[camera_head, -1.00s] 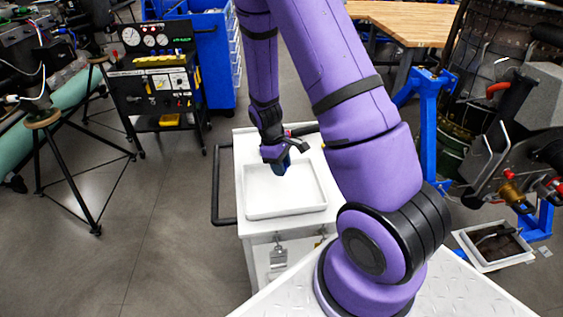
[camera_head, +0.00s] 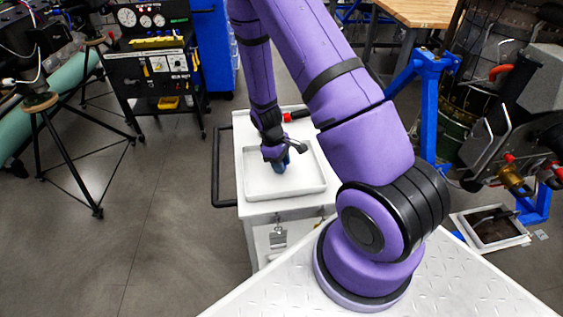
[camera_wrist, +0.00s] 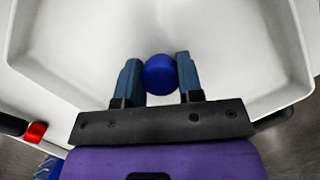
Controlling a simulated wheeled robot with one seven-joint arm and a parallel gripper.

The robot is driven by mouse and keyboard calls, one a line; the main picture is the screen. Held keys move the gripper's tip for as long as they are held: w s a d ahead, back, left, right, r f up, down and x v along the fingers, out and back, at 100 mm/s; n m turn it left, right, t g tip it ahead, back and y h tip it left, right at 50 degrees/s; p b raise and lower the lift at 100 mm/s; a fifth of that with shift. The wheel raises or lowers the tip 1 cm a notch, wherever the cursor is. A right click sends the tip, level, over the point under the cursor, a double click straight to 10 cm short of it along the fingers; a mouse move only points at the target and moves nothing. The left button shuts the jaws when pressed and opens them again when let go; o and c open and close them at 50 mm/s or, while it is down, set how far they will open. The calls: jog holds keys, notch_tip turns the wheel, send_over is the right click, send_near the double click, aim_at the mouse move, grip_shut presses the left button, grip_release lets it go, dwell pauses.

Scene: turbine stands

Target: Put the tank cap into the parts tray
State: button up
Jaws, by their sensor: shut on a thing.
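The tank cap (camera_wrist: 160,74) is a blue round piece in the wrist view, between the two fingers of my gripper (camera_wrist: 160,80). My gripper is shut on it. The white parts tray (camera_wrist: 235,60) fills most of the wrist view, with the cap and fingertips over its floor. In the head view the tray (camera_head: 262,190) lies on the white cart, and my gripper (camera_head: 284,164) points down into its far part. The cap is hard to make out in the head view. I cannot tell whether the cap touches the tray floor.
The white cart (camera_head: 285,210) has a black handle (camera_head: 215,170) on its left. A red-ended object (camera_head: 292,116) lies behind the tray, and it shows in the wrist view (camera_wrist: 35,132). A blue stand (camera_head: 428,95) is to the right.

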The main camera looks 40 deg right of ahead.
jog(key=shift+f, duration=0.3)
jog(key=o, duration=1.1)
jog(key=shift+o, duration=0.2)
jog(key=shift+v, duration=3.55)
jog(key=shift+f, duration=0.1)
